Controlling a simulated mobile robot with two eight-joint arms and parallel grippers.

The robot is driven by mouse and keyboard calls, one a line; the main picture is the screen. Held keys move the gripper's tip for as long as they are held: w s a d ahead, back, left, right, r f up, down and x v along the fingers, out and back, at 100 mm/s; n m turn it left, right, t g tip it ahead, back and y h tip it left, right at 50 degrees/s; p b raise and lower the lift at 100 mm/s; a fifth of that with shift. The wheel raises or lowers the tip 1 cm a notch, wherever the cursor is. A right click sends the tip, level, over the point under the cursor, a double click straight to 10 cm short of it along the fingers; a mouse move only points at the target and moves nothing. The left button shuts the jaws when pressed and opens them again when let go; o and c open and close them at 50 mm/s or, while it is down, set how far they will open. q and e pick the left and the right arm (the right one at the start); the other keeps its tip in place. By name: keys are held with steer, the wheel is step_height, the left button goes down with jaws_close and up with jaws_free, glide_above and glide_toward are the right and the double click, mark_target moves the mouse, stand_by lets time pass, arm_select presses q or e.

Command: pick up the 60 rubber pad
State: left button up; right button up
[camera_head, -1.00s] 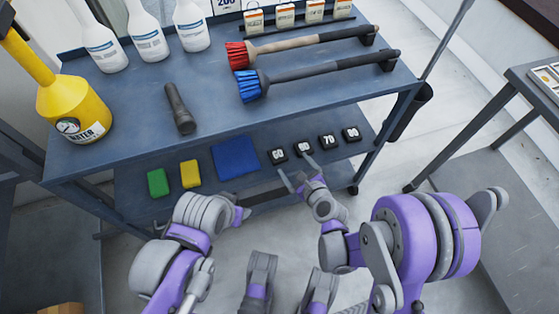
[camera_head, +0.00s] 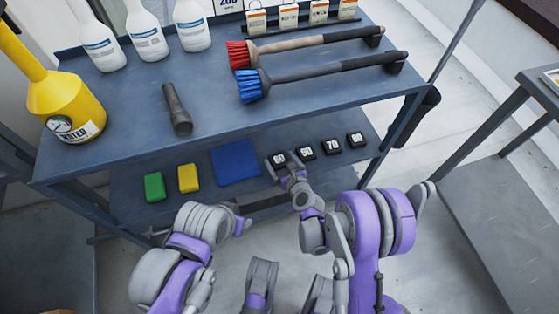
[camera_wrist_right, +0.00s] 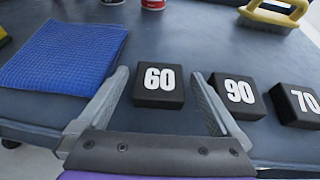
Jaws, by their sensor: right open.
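The 60 rubber pad (camera_head: 279,158) is a small black block with a white number, leftmost in a row on the lower shelf. In the right wrist view the 60 pad (camera_wrist_right: 158,88) lies between the two fingers of my right gripper (camera_wrist_right: 159,73). The fingers are open, with a gap to the pad on each side. In the head view my right gripper (camera_head: 284,163) is at the near side of the pad and partly covers it. My left gripper (camera_head: 240,222) is low in front of the shelf, and its fingers are not clear.
The 90 pad (camera_wrist_right: 238,94) sits just right of the right finger, with the 70 pad (camera_wrist_right: 298,104) beyond. A blue cloth (camera_wrist_right: 65,55) lies left. The upper shelf (camera_head: 215,95) with brushes and a flashlight (camera_head: 177,108) overhangs the lower one.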

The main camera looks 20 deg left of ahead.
steer(key=shift+x, duration=0.75)
steer(key=c, duration=1.4)
steer(key=shift+o, duration=0.2)
steer(key=shift+r, duration=0.1)
